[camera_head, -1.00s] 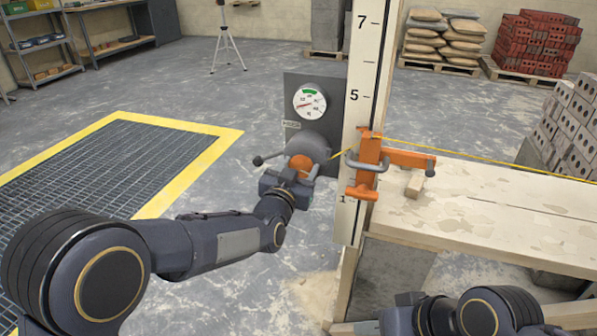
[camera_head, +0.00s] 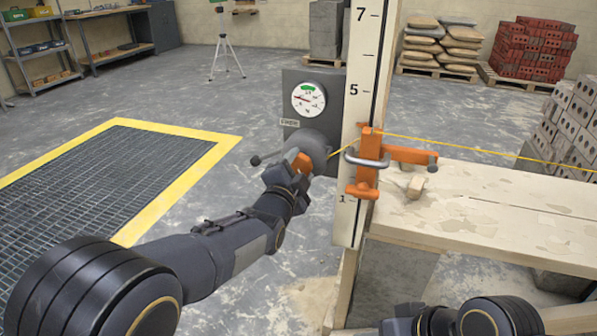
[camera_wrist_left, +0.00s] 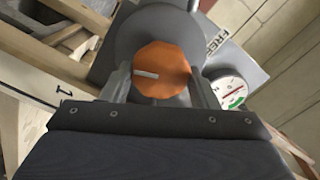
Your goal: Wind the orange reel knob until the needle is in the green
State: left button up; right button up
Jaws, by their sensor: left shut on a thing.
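The orange reel knob (camera_head: 303,163) sits on the front of a grey reel housing (camera_head: 318,143). My left gripper (camera_head: 298,170) is shut on the knob. In the left wrist view the faceted knob (camera_wrist_left: 160,68), with a pale line on its face, is between the two fingers. The white gauge (camera_head: 308,99) is on the grey plate above the reel. Its red needle points left and slightly up, short of the green arc at the top. The gauge also shows in the left wrist view (camera_wrist_left: 231,92).
A numbered post (camera_head: 352,120) stands right beside the reel, with an orange clamp (camera_head: 368,165) on it. A yellow line runs from the reel across a wooden bench (camera_head: 500,205). A yellow-edged floor grate (camera_head: 90,180) is at left.

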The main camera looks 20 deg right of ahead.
pick_arm(q)
jog(key=m+b, duration=0.1)
jog(key=m, duration=0.2)
jog(key=shift+d+f+m, duration=0.1)
jog(key=shift+f+m, duration=0.05)
jog(key=shift+m, duration=0.25)
jog(key=shift+m+b, duration=1.2)
jog(key=shift+m, duration=0.8)
jog(key=o, duration=1)
jog(key=shift+s, duration=0.1)
jog(key=p+v, duration=0.1)
jog(key=v, duration=0.6)
jog(key=shift+s+a, duration=0.25)
jog(key=shift+a, duration=0.05)
